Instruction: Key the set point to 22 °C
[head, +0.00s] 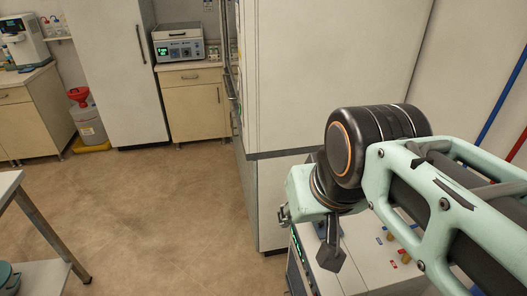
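My arm comes in from the right, and the dark end piece of my gripper (331,255) points down over a white instrument. Its fingertips cannot be told apart from here. The white instrument (352,272) stands at the bottom right, partly hidden by my arm. Its narrow front faces left and is seen at a steep angle, with a small green-lit display (297,248). The set point digits and any keys cannot be read. No held object shows.
A tall white cabinet (325,75) stands just behind my gripper. Another instrument with a green display (179,43) sits on a far bench. A red-topped container (86,115) stands on the floor at the left. A table edge (38,222) is at the lower left. The middle floor is clear.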

